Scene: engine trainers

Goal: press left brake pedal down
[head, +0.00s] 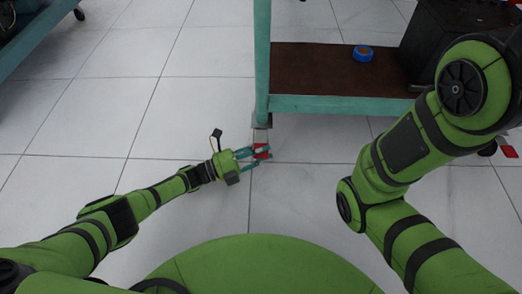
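The left brake pedal (262,152) is a small red piece at floor level, below the front left corner of the teal-framed cart. My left gripper (260,156) is at this pedal, with its teal fingers spread to either side of it. The fingers partly cover the pedal, and I cannot tell whether they touch it or how far down it is tilted. My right arm (405,145) comes in at the right and leaves the picture at the right edge; its gripper is out of view.
The cart's brown lower shelf (310,75) has a teal rim and carries a blue tape roll (363,53) and a dark box (445,35). Another red pedal (508,150) shows at the far right. A second teal bench (40,35) stands upper left. White tiled floor is clear between.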

